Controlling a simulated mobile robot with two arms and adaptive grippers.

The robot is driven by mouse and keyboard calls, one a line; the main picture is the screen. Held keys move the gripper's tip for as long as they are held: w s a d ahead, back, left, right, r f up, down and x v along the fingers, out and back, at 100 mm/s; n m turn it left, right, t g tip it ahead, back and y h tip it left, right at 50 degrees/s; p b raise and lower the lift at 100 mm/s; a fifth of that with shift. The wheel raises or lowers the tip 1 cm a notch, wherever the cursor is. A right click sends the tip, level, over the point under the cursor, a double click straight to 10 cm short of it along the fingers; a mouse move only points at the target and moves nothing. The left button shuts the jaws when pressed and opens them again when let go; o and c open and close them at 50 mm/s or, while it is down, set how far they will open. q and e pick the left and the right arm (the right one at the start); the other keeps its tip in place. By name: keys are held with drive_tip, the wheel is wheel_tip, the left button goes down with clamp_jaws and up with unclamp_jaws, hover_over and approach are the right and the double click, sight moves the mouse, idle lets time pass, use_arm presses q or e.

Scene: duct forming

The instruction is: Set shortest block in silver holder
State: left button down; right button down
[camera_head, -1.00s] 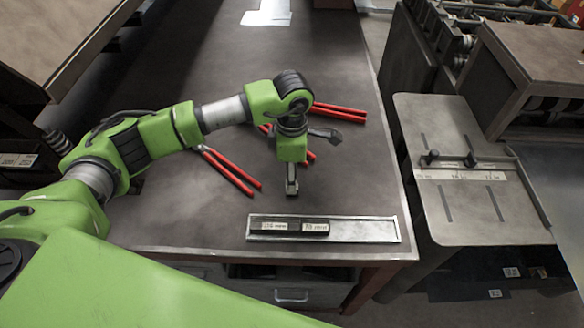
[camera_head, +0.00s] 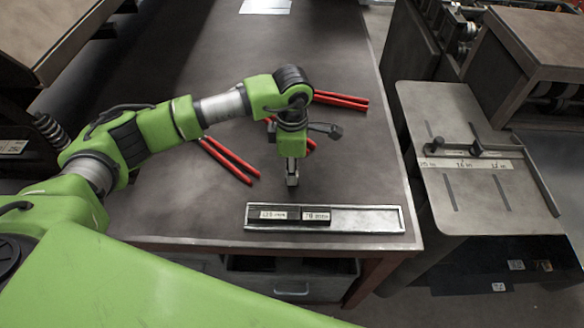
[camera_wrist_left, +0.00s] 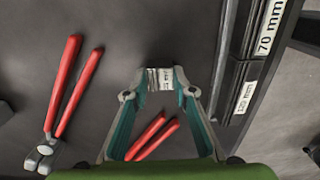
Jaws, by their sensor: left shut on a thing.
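My left gripper (camera_head: 292,182) points down above the dark table, just behind the silver holder (camera_head: 370,220). In the left wrist view its fingers (camera_wrist_left: 160,84) are shut on a small block (camera_wrist_left: 159,79) with a pale label; the text is unreadable. The silver holder is a shallow tray along the table's front edge. Two black labelled blocks lie end to end in its left part: a longer one (camera_head: 278,213) and one marked 70 mm (camera_head: 316,213). In the left wrist view the longer one's label (camera_wrist_left: 243,98) seems to read 120 mm. The holder's right part is empty. My right gripper is not in view.
Red-handled tools lie on the table (camera_head: 180,80): one left of the gripper (camera_head: 230,160), one behind it at right (camera_head: 340,99), another partly hidden by the arm. Papers (camera_head: 265,6) lie at the back. A grey side table (camera_head: 470,185) with a ruler fence stands at right.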

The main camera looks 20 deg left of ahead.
use_arm(q)
drive_tip(key=shift+r, duration=0.1)
wheel_tip(320, 180, up, 9)
drive_tip(key=p, duration=0.4)
drive_tip(key=shift+p, duration=0.4)
